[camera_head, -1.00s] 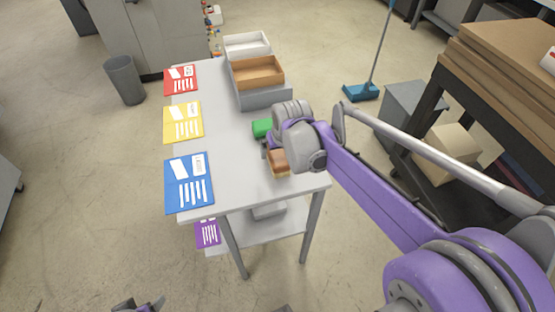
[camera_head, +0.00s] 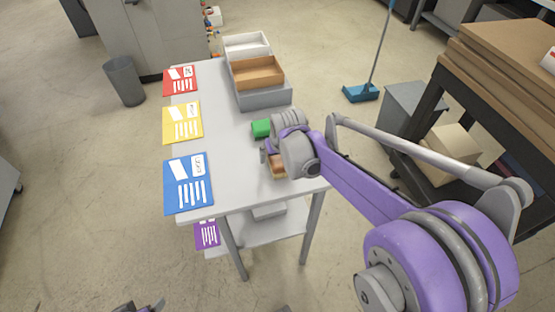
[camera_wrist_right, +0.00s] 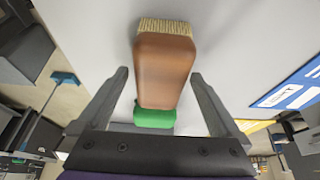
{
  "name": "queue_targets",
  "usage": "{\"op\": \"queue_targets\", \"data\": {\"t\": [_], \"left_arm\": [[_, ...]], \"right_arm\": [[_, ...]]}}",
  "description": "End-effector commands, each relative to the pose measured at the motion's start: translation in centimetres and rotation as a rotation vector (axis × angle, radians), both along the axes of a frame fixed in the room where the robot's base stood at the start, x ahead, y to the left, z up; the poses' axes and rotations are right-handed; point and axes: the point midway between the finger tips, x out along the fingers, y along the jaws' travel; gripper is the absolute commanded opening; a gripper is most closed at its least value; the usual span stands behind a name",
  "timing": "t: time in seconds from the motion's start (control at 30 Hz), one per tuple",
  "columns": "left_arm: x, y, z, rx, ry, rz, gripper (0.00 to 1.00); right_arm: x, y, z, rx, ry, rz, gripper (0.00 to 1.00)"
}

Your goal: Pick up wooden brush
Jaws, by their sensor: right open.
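The wooden brush (camera_wrist_right: 165,70) has a brown block and pale bristles. In the right wrist view it lies between and beyond the fingers of my right gripper (camera_wrist_right: 162,85), which is open and apart from it on both sides. In the head view the brush (camera_head: 278,165) lies on the grey table near its right edge, partly hidden by my right wrist. My right gripper (camera_head: 267,154) is over the table beside the brush, its fingers mostly hidden. A small part of my left gripper (camera_head: 138,306) shows at the bottom edge; its jaws are unclear.
A green object (camera_head: 261,128) lies just behind the brush. Stacked trays, including a brown one (camera_head: 257,74), stand at the table's back. Red, yellow and blue cards (camera_head: 188,184) line the left edge. The middle of the table (camera_head: 225,135) is clear.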

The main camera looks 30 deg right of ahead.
Motion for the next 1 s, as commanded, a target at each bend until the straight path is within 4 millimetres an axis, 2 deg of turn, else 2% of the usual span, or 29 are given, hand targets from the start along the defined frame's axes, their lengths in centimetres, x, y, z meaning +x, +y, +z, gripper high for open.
{"op": "queue_targets", "data": {"t": [0.33,0.8,0.83,1.0], "left_arm": [[-0.01,0.0,-0.06,0.0,0.0,0.0,0.7],[-0.01,0.0,-0.06,0.0,0.0,0.0,0.7],[-0.01,0.0,-0.06,0.0,0.0,0.0,0.7],[-0.01,0.0,-0.06,0.0,0.0,0.0,0.7]], "right_arm": [[0.01,0.0,-0.1,0.0,0.0,0.0,0.98],[0.0,0.0,-0.11,0.0,0.0,0.0,0.14],[0.01,0.0,-0.1,0.0,0.0,0.0,0.1],[0.0,0.0,-0.09,0.0,0.0,0.0,0.1]]}}
